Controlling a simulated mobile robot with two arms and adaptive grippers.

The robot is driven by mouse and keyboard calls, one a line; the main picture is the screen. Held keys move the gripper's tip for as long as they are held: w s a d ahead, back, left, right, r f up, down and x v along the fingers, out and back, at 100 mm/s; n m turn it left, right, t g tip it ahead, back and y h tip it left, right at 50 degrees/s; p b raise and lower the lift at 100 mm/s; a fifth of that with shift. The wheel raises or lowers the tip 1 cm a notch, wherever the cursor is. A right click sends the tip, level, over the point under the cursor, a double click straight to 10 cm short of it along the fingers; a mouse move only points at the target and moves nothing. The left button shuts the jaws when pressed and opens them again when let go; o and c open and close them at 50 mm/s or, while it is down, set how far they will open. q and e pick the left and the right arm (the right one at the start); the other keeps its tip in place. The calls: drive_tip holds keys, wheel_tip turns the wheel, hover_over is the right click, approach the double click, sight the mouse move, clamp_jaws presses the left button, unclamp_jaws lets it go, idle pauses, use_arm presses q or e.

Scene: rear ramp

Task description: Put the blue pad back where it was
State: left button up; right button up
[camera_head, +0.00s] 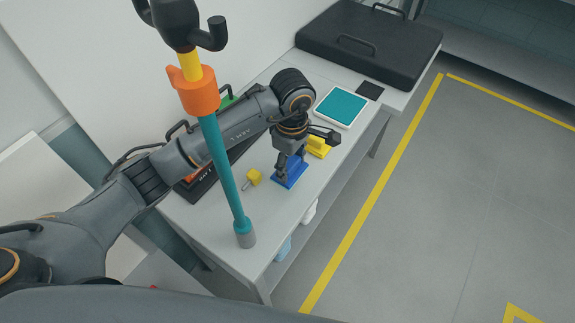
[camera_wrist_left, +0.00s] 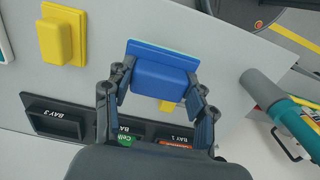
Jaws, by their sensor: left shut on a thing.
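The blue pad (camera_head: 291,176) is at the front edge of the grey-white table, below my left gripper (camera_head: 282,166). In the left wrist view the blue pad (camera_wrist_left: 160,78) is a raised block on a wider plate with a thin teal edge. There my left gripper (camera_wrist_left: 158,84) has one finger on each side of the block and is shut on it. I cannot tell whether the pad touches the table or is slightly above it. My right gripper is not in view.
A yellow pad (camera_head: 318,147) lies behind the blue one. A small yellow knob with a grey shaft (camera_head: 253,177) lies to its left. A teal pole (camera_head: 224,170) is in front.

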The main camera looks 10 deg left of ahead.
use_arm(q)
drive_tip(key=shift+w+a+f, duration=0.3)
drive_tip(key=shift+w+f, duration=0.05)
drive_tip(key=shift+f, duration=0.25)
drive_tip(key=f, duration=0.1)
drive_tip(key=f+p, duration=0.2)
drive_tip(key=shift+w+a+f, duration=0.3)
drive_tip(key=shift+f, duration=0.2)
drive_tip(key=shift+f, duration=0.15)
drive_tip(key=o, duration=1)
